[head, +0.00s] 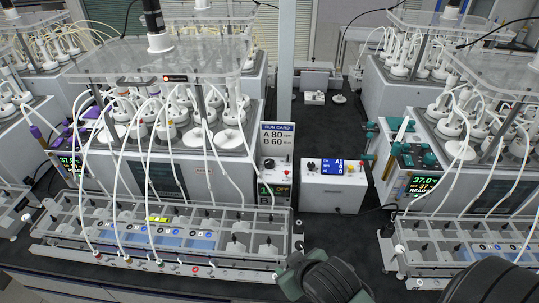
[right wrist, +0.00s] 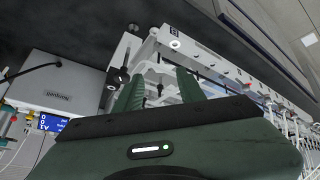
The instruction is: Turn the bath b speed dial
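A black dial (head: 269,163) sits on the white panel under the run card, with a red knob (head: 286,172) beside it. My right gripper (head: 288,272) is low in the head view, in front of the left rack's right end and well short of the dial. In the right wrist view its two green fingers (right wrist: 157,88) stand apart with nothing held between them. My left gripper is not in view.
The run card (head: 277,137) reads A 80, B 60. A white box (head: 333,187) with a blue display stands between the left rack (head: 285,245) and the right bath (head: 425,182). Tubes arch over both racks. Dark bench shows free between the racks.

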